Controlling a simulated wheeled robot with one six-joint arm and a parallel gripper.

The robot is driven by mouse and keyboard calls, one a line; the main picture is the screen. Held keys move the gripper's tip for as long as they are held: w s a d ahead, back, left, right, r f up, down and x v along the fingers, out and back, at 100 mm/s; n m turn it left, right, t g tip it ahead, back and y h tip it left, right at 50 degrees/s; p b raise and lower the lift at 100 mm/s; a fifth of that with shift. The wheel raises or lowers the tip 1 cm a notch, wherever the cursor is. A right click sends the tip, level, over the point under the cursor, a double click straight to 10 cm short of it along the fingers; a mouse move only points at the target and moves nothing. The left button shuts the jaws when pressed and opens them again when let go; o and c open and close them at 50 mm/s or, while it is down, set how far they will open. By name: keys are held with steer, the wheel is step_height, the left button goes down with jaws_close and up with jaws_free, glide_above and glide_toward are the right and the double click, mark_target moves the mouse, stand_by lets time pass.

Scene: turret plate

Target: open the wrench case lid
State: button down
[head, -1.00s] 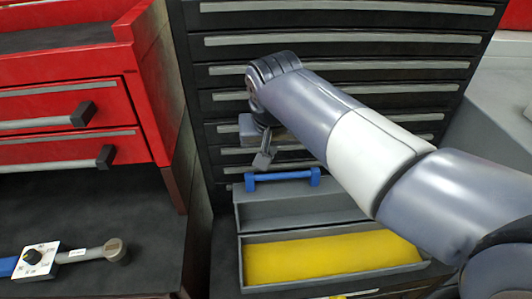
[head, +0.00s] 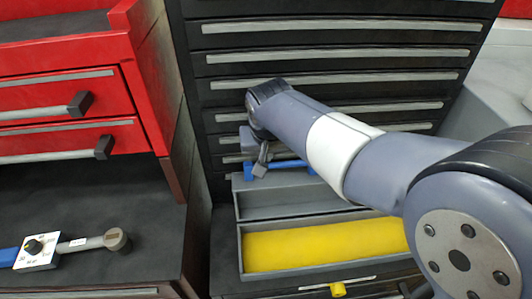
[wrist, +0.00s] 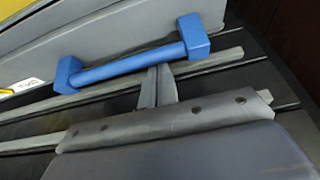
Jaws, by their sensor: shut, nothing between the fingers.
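The wrench case (head: 240,262) is grey with a yellow foam insert (head: 320,245). Its lid (head: 270,200) is swung up and leans back toward the black drawers. A blue handle (head: 290,164) runs along the lid's upper edge. My gripper (head: 260,168) is shut and empty at the left part of the handle, hiding some of it. In the wrist view the closed fingers (wrist: 158,85) are right beside the blue handle bar (wrist: 130,68); I cannot tell whether they touch.
A black drawer cabinet (head: 330,28) with pale drawer pulls stands behind the case. A red drawer unit (head: 60,110) is at the left. A torque tool with a blue grip and white dial box (head: 38,252) lies on the dark bench below it.

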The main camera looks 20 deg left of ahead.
mark_target(268, 183)
steer(key=shift+s+d+f+t+b, duration=0.1)
steer(key=shift+s+d+t+b, duration=0.25)
steer(key=shift+s+b, duration=0.45)
steer(key=shift+s+d+r+t+y+b, duration=0.15)
steer(key=shift+s+d+r+b, duration=0.15)
steer(key=shift+s, duration=0.25)
steer(key=shift+s+d+r+t+y+b, duration=0.1)
steer(key=shift+s+d+r+y+b, duration=0.1)
steer(key=shift+s+d+b, duration=0.25)
steer(key=shift+a, duration=0.1)
